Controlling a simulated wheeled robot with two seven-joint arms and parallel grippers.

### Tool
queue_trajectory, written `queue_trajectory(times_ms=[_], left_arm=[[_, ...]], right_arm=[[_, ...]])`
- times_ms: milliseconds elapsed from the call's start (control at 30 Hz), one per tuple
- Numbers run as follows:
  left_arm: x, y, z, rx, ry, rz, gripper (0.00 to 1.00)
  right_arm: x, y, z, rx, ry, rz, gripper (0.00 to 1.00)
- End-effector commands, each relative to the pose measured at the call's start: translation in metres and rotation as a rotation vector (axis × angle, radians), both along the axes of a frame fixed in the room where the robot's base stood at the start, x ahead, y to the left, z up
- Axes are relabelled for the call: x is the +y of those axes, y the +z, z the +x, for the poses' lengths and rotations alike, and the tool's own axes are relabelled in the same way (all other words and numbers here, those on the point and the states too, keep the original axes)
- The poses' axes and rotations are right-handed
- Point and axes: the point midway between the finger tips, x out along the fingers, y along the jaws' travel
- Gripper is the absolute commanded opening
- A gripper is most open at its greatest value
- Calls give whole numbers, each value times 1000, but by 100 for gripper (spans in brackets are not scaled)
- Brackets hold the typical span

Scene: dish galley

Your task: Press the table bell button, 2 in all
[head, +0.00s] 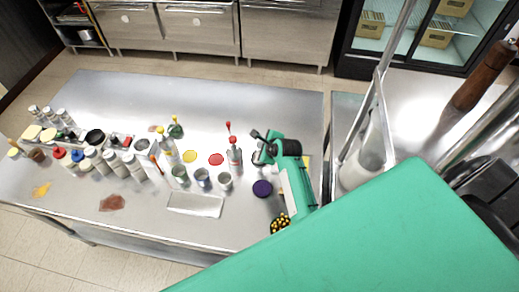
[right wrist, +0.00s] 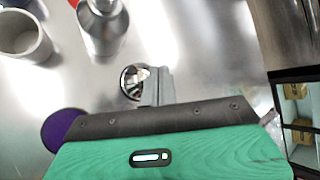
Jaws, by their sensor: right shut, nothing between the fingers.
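The table bell (head: 257,158) is a small shiny silver dome on the steel table, partly hidden by my right gripper in the head view. It also shows in the right wrist view (right wrist: 131,82), just left of the fingers. My right gripper (head: 267,150) is shut and empty, with its fingers over or beside the bell. In the right wrist view the closed fingers (right wrist: 160,82) overlap the bell's right edge. I cannot tell whether they touch it. My left gripper is not in view.
A silver bottle with a red spout (head: 234,157) and metal cups (head: 225,181) stand left of the bell. A purple disc (head: 262,188) lies in front of it. Several bottles and jars crowd the table's left side. The back of the table (head: 250,100) is clear.

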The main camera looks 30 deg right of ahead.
Motion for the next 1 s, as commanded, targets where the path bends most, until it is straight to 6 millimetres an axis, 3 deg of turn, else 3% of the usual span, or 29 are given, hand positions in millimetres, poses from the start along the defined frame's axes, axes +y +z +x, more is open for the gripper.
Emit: queue_trajectory(times_ms=[567,1000], left_arm=[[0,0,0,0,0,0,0],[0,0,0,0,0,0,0]], right_arm=[[0,47,0,-1,0,0,0],[0,50,0,0,0,0,0]])
